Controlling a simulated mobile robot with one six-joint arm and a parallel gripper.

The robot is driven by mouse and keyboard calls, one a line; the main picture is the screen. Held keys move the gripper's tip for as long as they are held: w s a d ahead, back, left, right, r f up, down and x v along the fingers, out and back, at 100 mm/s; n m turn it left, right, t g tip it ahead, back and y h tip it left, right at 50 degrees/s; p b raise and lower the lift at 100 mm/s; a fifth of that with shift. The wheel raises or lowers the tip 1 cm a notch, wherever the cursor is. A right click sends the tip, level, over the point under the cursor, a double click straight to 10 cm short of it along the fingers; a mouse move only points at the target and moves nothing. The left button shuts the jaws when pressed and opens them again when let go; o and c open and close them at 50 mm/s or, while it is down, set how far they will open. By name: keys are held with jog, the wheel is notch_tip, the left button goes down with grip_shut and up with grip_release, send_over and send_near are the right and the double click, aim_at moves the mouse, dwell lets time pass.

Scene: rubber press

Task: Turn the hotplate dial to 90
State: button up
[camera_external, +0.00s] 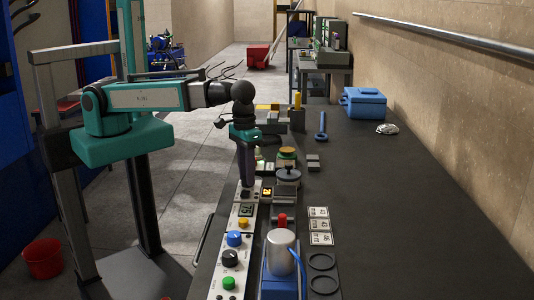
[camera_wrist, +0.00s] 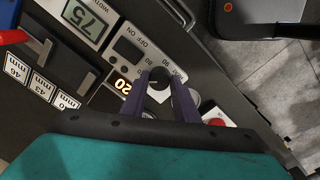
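In the external view, a row of coloured buttons (camera_external: 234,239), a silver cylinder (camera_external: 281,250) and white number cards (camera_external: 320,226) stand nearby.

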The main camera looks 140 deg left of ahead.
jog(key=c, duration=0.5)
jog(key=shift+m, duration=0.4)
jog(key=m+p, duration=0.1)
jog(key=m, duration=0.9)
jog(key=shift+w, duration=0.1)
jog(key=m, duration=0.6)
jog(key=shift+g+p, duration=0.3)
jog(key=shift+p, duration=0.05)
jog(key=m, duration=0.5)
jog(key=shift+w+m, duration=0.1)
jog(key=shift+m, duration=0.2)
